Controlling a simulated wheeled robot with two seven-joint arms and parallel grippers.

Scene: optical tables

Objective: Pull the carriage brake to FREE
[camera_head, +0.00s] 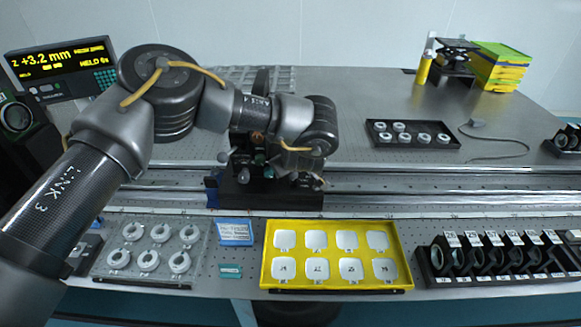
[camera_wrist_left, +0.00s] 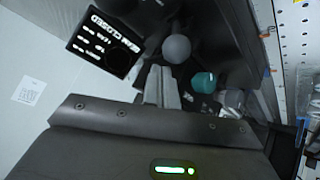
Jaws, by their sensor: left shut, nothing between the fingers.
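The black carriage (camera_head: 262,198) sits on the long rail, partly hidden by my left arm. Small knobs show on its left side, beside my wrist. In the left wrist view, a grey ball knob (camera_wrist_left: 176,48) stands just beyond my left gripper (camera_wrist_left: 161,80), whose fingers are shut and empty. A teal knob (camera_wrist_left: 203,82) is to the right of the fingers. The fingers look close to the ball, but I cannot tell whether they touch it. I cannot tell which knob is the brake or read a FREE mark. My right gripper is out of view.
A black sign reading "CLOSED" (camera_wrist_left: 104,46) is left of the fingers in the wrist view. In front of the rail are a yellow tray (camera_head: 331,226), a clear tray of rings (camera_head: 195,215) and a rack of optics (camera_head: 425,272). A display (camera_head: 60,65) reads +3.2 mm.

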